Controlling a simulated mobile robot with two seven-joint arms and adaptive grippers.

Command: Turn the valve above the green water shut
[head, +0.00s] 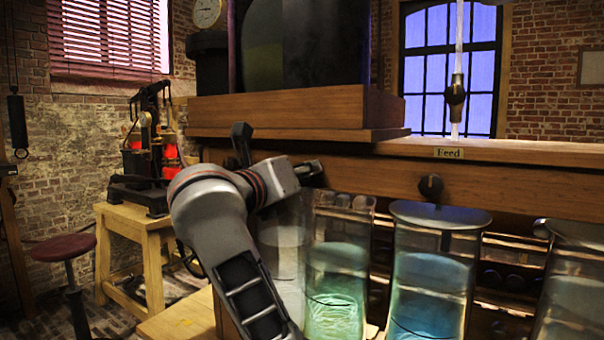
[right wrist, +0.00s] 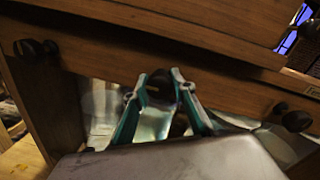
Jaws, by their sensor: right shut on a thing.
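The jar of green water (head: 336,285) stands below the wooden beam in the head view, right of my right arm. The valve above it is a dark knob (right wrist: 160,82) on the beam, seen between my fingers in the right wrist view. My right gripper (right wrist: 158,86), with teal fingers, is shut on this valve, one finger on each side. In the head view my right gripper (head: 308,169) is at the beam above the green jar, and it mostly hides the valve. The knob's turn angle cannot be made out. My left gripper is not in view.
A similar knob (head: 431,187) sits to the right above the blue-water jar (head: 430,290). Another dark knob (right wrist: 32,48) is on the left. A pale jar (head: 284,250) stands close beside my arm. A wooden table (head: 140,225) and stool (head: 62,247) stand at left.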

